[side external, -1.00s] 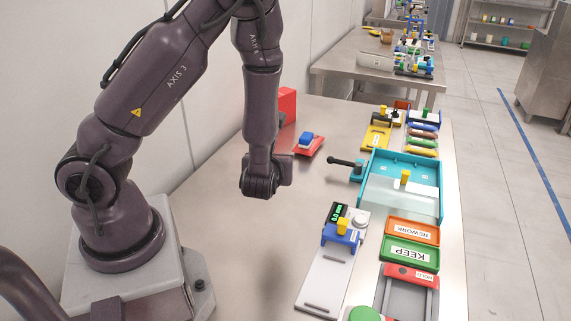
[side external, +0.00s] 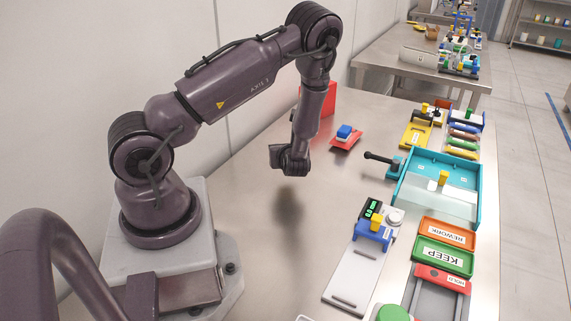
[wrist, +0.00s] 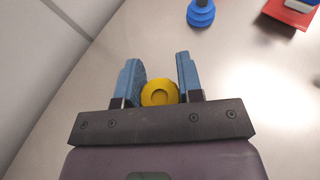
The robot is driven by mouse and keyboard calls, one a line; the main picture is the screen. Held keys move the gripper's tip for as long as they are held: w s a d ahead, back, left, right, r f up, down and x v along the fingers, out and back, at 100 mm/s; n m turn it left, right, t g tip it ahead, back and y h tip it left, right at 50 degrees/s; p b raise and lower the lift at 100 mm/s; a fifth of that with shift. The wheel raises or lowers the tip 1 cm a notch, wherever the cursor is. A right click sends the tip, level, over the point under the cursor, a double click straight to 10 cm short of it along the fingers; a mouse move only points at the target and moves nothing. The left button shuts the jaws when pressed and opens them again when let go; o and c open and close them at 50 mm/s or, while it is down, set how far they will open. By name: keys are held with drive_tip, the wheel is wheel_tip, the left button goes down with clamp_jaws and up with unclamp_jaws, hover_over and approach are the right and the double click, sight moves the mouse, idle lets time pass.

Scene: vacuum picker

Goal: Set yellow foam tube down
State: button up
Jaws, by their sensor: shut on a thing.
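In the side view my wrist (side external: 290,159) hangs above the bare left part of the table, with a dark shadow below. The fingers and tube cannot be made out there.
A blue stepped piece (wrist: 201,15) stands ahead in the wrist view. A red tray with a blue block (side external: 345,135) and a red box (side external: 318,101) lie beyond my wrist. A teal bin (side external: 470,205) and fixtures fill the right side. The table's left-middle (side external: 310,235) is clear.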

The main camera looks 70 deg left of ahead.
drive_tip(key=shift+f, duration=1.8)
drive_tip(key=shift+f, duration=0.15)
drive_tip(key=o, duration=0.9)
